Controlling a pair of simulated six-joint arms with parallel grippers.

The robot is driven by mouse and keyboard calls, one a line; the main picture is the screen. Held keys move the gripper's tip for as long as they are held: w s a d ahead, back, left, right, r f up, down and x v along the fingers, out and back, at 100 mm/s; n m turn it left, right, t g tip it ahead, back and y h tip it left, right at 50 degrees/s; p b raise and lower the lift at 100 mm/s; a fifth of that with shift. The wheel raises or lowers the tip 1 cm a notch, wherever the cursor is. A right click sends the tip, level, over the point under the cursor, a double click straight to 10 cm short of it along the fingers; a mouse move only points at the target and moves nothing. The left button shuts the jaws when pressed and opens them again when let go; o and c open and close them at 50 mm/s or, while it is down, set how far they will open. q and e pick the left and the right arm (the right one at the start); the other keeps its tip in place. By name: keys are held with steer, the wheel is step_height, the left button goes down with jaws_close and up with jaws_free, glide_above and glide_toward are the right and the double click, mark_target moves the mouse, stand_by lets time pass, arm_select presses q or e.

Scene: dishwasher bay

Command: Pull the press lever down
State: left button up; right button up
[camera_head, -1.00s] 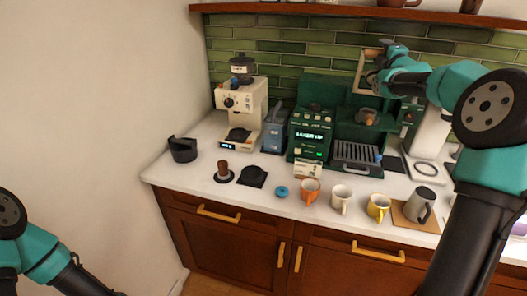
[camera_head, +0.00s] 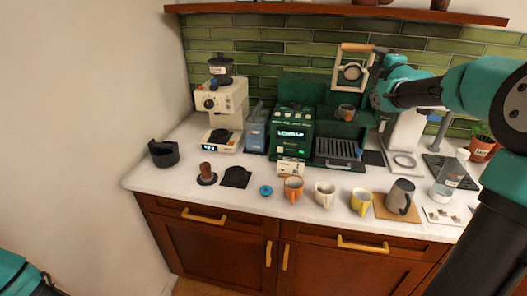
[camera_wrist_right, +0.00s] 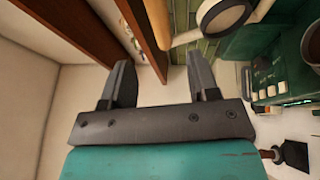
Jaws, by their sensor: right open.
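The press lever is a pale frame (camera_head: 366,75) with a wooden crossbar (camera_head: 357,47), raised in front of the green tiles above the dark green machine (camera_head: 293,130). A round part sits inside the frame. Contact with the lever cannot be made out. My left arm shows at the lower left, its gripper out of frame.
A cream coffee machine (camera_head: 222,105) stands at the left of the counter (camera_head: 150,182). An orange mug (camera_head: 293,188), a white mug (camera_head: 324,193), a yellow mug (camera_head: 361,201) and a grey pitcher (camera_head: 400,196) line the front. A wooden shelf (camera_head: 335,12) runs above.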

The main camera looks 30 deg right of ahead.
steer(key=r+v, duration=0.1)
steer(key=v, duration=0.4)
steer(key=w+a+f+m+g+y, duration=0.1)
steer(key=w+a+f+m, duration=0.35)
steer(key=a+f, duration=0.3)
steer(key=w+a+f+m+g+y, duration=0.1)
steer(key=w+a+f+m+y, duration=0.15)
steer(key=w+a+f, duration=0.45)
steer(key=w+a+f+m+g+y, duration=0.2)
steer(key=a+f+m, duration=0.4)
steer(key=a+f, duration=0.8)
steer(key=shift+w+a+f+m+g, duration=0.2)
steer(key=shift+w+a+m+g, duration=0.25)
steer(key=shift+a, duration=1.5)
